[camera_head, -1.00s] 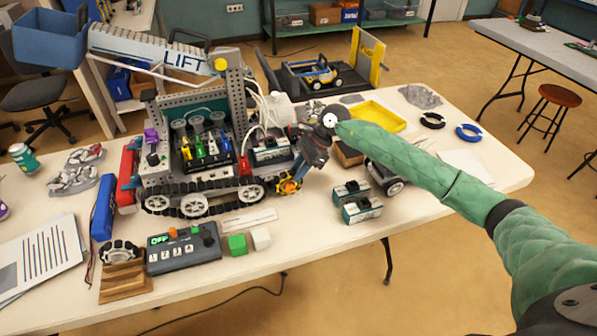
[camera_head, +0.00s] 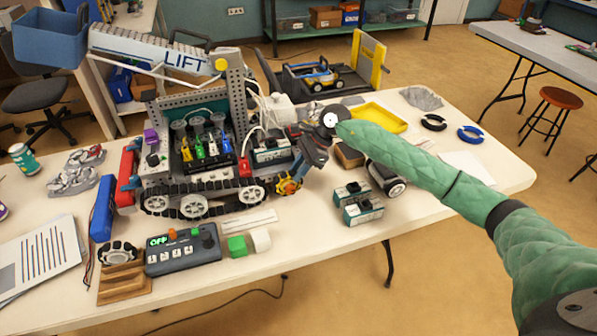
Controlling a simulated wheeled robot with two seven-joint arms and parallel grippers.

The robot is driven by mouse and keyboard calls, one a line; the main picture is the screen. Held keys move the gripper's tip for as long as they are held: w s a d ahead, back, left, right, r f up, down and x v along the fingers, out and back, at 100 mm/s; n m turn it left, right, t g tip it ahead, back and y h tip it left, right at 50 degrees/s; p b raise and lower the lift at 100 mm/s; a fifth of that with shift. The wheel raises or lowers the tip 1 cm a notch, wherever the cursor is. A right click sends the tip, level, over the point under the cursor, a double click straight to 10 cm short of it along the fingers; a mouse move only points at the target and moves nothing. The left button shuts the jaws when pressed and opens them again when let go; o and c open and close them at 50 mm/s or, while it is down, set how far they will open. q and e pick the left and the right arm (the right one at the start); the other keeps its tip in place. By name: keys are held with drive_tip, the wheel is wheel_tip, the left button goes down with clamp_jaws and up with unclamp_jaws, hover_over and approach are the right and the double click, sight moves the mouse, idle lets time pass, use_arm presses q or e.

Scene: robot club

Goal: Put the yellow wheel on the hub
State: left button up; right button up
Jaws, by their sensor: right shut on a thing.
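The yellow wheel (camera_head: 289,186) is at the right end of the tracked robot (camera_head: 205,190), by the end of its black track. My right gripper (camera_head: 300,168) comes in from the right, points down and left, and is shut on the yellow wheel. The wheel is upright and close against the robot's side; I cannot tell whether it touches. The hub is not visible, likely covered by the wheel and gripper. My left gripper is not in view.
A control box (camera_head: 183,250), green block (camera_head: 237,246) and white block (camera_head: 261,239) lie in front.

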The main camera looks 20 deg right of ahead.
drive_tip(key=shift+w, duration=0.1)
idle(0.3)
drive_tip(key=o, duration=1.1)
drive_tip(key=shift+r, duration=0.1)
drive_tip(key=shift+c, duration=0.2)
drive_tip(key=shift+r, duration=0.2)
drive_tip(key=shift+w+r, duration=0.15)
drive_tip(key=shift+r, duration=1)
drive_tip(key=shift+s+r, duration=0.2)
drive_tip(key=shift+r, duration=1.85)
